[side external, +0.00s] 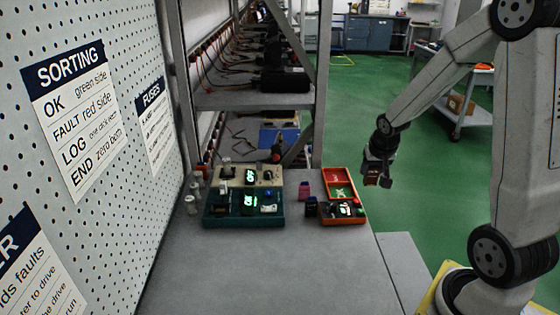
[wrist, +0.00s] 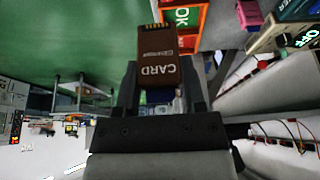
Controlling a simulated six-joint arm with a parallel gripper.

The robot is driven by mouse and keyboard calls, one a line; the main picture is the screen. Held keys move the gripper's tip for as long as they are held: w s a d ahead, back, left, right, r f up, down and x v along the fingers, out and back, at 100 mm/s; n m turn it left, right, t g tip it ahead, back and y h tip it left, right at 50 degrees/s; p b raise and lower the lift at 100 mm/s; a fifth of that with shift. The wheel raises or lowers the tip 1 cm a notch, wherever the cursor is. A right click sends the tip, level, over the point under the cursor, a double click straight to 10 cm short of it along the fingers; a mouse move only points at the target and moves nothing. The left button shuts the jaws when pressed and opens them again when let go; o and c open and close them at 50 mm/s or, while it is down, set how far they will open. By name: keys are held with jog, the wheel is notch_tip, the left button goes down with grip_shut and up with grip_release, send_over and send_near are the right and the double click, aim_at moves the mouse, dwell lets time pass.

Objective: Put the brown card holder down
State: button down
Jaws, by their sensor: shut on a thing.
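My gripper (side external: 378,172) is shut on the brown card holder, held in the air to the right of the orange tray (side external: 323,220) and beyond the table's right edge in the side view. In the wrist view the brown card holder (wrist: 160,58) sits between the fingers of my gripper (wrist: 163,90). Its face reads CARD, and gold contacts show along its outer end. In the side view the card holder is small and dark, and its details cannot be told.
The orange tray has a green OK panel and small items inside. The grey table (side external: 270,270) is clear in front.

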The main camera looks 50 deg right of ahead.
jog(key=shift+w+d+f, duration=0.95)
jog(key=shift+w+f, duration=0.55)
jog(key=shift+w, duration=0.4)
jog(key=shift+w+d+f, duration=1)
jog(key=shift+w+f, duration=0.55)
jog(key=shift+w, duration=0.35)
jog(key=shift+w+d+f, duration=0.95)
jog(key=shift+w+f, duration=0.55)
jog(key=shift+w, duration=0.4)
jog(key=shift+f, duration=0.1)
jog(key=shift+w+d+f, duration=0.1)
jog(key=shift+w+f, duration=0.05)
jog(key=shift+w, duration=0.05)
jog(key=shift+f, duration=1.55)
jog(key=shift+f, duration=0.15)
jog(key=shift+c, duration=0.9)
grip_release()
